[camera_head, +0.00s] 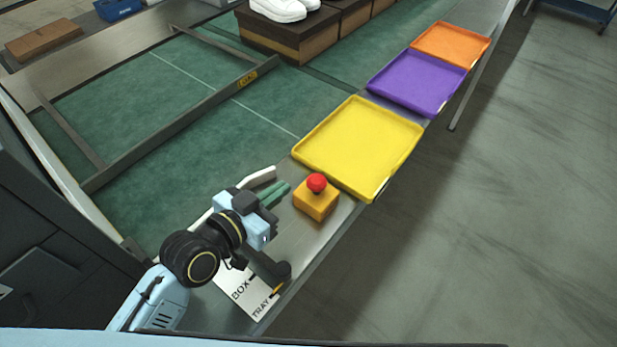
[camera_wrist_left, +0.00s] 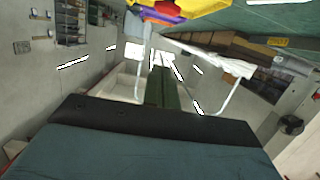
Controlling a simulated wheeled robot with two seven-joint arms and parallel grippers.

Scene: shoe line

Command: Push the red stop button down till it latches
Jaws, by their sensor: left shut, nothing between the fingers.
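The red stop button (camera_head: 317,182) stands up from the top of a yellow-orange box (camera_head: 316,205) on the grey bench edge. My left gripper (camera_head: 286,188) is shut and empty, just left of the button and visibly apart from it in the head view. Its green fingers also show closed together in the left wrist view (camera_wrist_left: 160,88). My right gripper is not in view.
A yellow tray (camera_head: 375,129) lies just beyond the button box, then purple (camera_head: 405,83) and orange (camera_head: 463,38) trays. The green belt (camera_head: 200,150) is left, open floor right.

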